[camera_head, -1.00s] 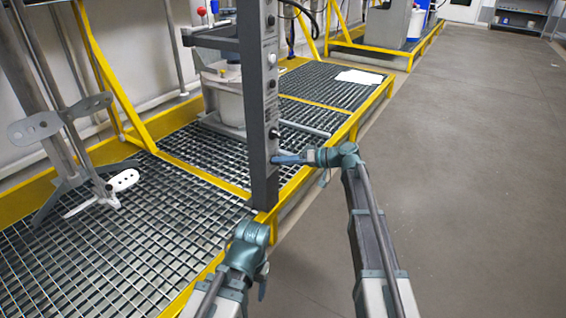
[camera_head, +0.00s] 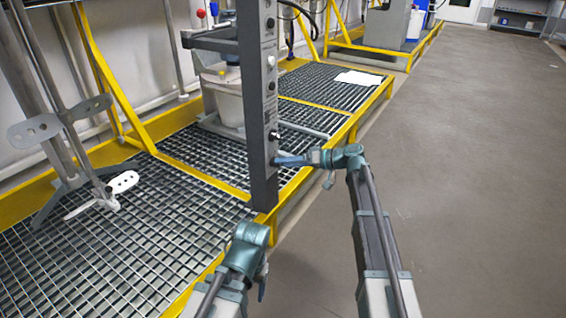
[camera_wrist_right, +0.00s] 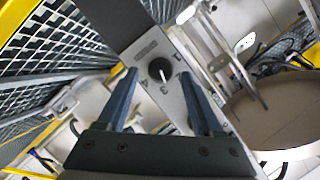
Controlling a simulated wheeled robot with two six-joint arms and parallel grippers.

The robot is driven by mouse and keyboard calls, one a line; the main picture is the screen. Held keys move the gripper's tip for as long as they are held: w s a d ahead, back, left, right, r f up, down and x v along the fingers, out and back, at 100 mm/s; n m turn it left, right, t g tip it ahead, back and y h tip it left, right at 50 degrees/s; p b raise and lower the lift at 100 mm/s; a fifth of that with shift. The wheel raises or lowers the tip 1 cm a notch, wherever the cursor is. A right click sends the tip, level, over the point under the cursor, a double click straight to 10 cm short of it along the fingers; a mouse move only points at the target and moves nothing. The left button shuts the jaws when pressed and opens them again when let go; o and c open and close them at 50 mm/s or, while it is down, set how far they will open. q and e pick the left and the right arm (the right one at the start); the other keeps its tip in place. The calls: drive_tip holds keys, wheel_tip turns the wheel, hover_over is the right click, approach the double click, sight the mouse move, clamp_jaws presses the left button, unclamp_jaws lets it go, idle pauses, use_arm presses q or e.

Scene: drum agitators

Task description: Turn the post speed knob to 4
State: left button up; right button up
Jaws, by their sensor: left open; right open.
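The grey post (camera_head: 259,120) stands upright at the platform's front edge, with several controls down its narrow face. In the right wrist view a black round knob (camera_wrist_right: 157,68) sits on the post's plate, with printed numbers around it. Its white pointer mark points down in the picture, near the 3; a 4 is printed left of the 3. My right gripper (camera_wrist_right: 159,76) is open, one finger on each side of the knob in that view; contact cannot be told. In the head view it is at the post's lower part (camera_head: 277,160). My left gripper (camera_head: 263,288) is open, low, and away from the post.
The yellow-edged grating platform (camera_head: 190,180) runs along the left. A white vessel (camera_head: 226,100) stands behind the post, and a metal agitator stand (camera_head: 75,160) is at left. The grey floor (camera_head: 460,180) at right is clear.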

drive_tip(key=p+v, duration=0.3)
drive_tip(key=v, duration=0.9)
